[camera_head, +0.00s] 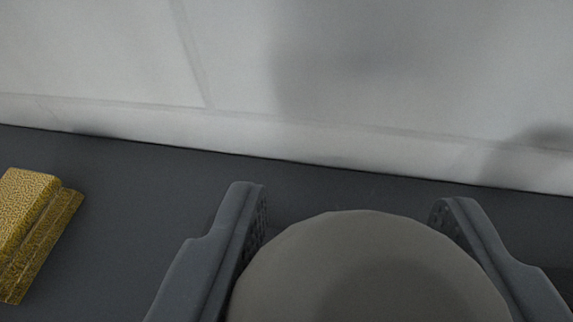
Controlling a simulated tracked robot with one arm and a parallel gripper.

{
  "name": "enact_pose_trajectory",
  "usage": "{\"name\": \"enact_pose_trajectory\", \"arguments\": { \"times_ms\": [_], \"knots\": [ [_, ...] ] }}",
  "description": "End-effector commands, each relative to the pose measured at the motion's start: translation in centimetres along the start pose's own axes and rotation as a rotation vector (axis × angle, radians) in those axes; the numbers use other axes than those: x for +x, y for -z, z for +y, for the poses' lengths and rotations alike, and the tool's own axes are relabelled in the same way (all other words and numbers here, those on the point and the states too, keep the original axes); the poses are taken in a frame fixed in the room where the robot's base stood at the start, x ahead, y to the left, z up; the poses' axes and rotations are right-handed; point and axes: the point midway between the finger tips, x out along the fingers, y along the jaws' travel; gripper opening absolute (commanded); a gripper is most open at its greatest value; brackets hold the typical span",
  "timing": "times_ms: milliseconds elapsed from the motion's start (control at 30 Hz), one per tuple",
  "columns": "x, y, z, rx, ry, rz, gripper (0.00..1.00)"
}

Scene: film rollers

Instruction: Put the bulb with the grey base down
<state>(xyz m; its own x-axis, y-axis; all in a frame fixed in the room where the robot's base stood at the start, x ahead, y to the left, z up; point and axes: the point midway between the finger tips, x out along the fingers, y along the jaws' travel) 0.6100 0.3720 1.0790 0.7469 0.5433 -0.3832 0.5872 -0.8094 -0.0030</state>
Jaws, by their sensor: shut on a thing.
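My gripper (348,205) comes in from the bottom of the view, its two dark grey fingers on either side of a rounded grey-beige thing (365,260). It is shut on this thing, which I take to be the bulb. Only its smooth, domed upper part shows. The lower part runs out of the picture, and I cannot see a grey base. The bulb and fingers are over a dark grey surface (140,190). I cannot tell whether the bulb touches that surface.
A yellow, textured block-like thing (28,225) lies on the dark surface at the left edge. A pale wall (120,60) with panel seams stands behind the surface. The dark surface between the yellow thing and my gripper is clear.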

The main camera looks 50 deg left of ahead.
Motion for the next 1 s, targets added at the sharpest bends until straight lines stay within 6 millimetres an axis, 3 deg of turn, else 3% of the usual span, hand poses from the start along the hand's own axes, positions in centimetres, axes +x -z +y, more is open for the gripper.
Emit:
{"name": "enact_pose_trajectory", "arguments": {
  "times_ms": [267,533,867,900,967,1000],
  "knots": [
    [1.4,0.4,-0.7,-0.001,0.001,0.001,0.24],
    [2.7,-2.8,-0.6,-0.001,-0.001,-0.002,0.24],
    [2.8,-3.0,-0.6,0.0,-0.001,0.001,0.24],
    [2.8,-3.0,-0.5,0.0,-0.001,0.001,0.51],
    [2.8,-3.0,-0.5,0.0,-0.001,0.001,0.67],
    [2.8,-3.0,-0.5,0.0,-0.001,0.001,0.7]
  ]
}}
